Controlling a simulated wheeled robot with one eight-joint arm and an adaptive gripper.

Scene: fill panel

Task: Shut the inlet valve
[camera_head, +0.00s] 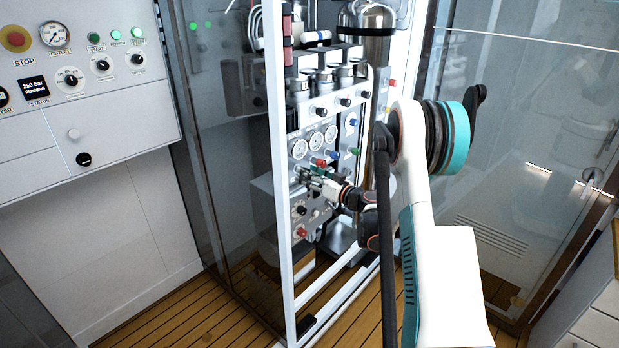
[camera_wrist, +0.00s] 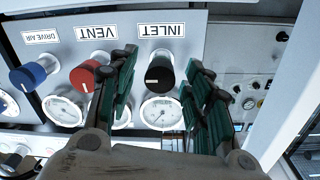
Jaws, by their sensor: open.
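The inlet valve is a black knob (camera_wrist: 160,72) under an upside-down INLET label (camera_wrist: 162,30) in the wrist view. My gripper (camera_wrist: 160,62) is open, with one green-padded finger to the left of the knob and one to the right. The fingers look apart from the knob, and I cannot tell its exact distance from the fingertips. A small pale mark shows on the knob's face. In the head view my gripper (camera_head: 305,174) is at the valve panel (camera_head: 318,115), where I cannot make out the inlet knob behind it.
The red VENT knob (camera_wrist: 88,75) is close to the left finger. The blue DRIVE AIR knob (camera_wrist: 27,76) is farther left. A pressure gauge (camera_wrist: 160,115) lies below the inlet knob. A white frame post (camera_head: 280,170) stands left of the panel in the head view.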

